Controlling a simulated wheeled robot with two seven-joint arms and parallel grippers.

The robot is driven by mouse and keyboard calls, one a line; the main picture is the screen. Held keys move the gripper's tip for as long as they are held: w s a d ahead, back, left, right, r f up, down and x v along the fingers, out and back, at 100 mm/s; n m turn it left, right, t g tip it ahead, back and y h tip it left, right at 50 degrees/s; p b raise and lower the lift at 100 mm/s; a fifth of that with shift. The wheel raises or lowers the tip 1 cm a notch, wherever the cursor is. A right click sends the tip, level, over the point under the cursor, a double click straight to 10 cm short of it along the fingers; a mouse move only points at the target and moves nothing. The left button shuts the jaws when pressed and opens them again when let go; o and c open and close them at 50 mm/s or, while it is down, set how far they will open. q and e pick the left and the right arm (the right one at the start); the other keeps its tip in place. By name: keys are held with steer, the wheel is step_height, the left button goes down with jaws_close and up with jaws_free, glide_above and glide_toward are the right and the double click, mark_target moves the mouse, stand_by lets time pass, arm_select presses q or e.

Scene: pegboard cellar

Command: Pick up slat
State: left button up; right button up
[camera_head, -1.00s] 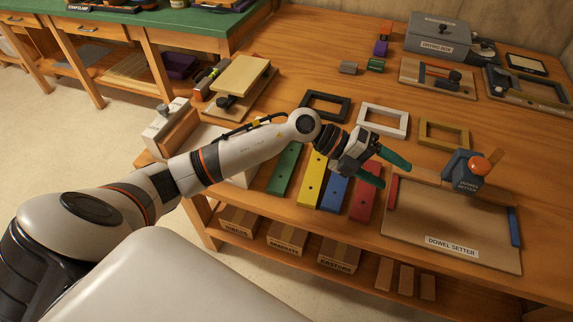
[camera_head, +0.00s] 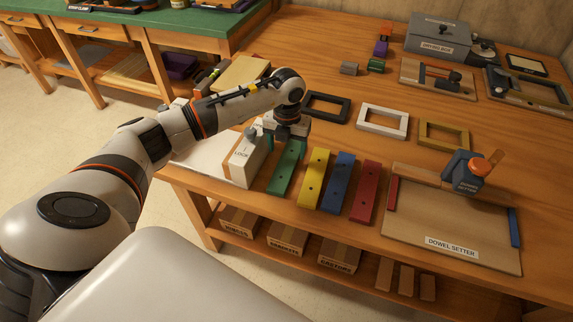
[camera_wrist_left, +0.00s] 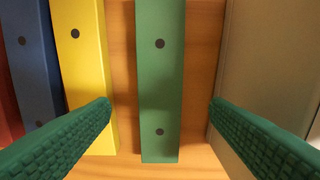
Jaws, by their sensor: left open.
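Four-colour slats lie side by side on the wooden bench: green (camera_head: 287,172), yellow (camera_head: 314,176), blue (camera_head: 338,184) and red (camera_head: 364,196). My left gripper (camera_head: 285,148) points down over the far part of the green slat, jaws open. In the left wrist view, the green slat (camera_wrist_left: 160,85) with two dark holes lies between the two green fingers, and the fingers stand apart from it. The yellow slat (camera_wrist_left: 83,45) is beside it, partly behind the left finger. The blue slat (camera_wrist_left: 30,60) is further left. My right gripper is not in view.
A pale block labelled LOCK (camera_head: 241,163) stands close left of the green slat. The dowel setter board (camera_head: 440,220) lies to the right. Black (camera_head: 326,106), white (camera_head: 382,120) and ochre (camera_head: 443,134) frames lie behind the slats.

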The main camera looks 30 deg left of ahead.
mark_target(286, 163)
arm_select(q)
step_height(286, 163, down, 5)
steer(key=shift+s+f, duration=0.15)
steer(key=c, duration=1.1)
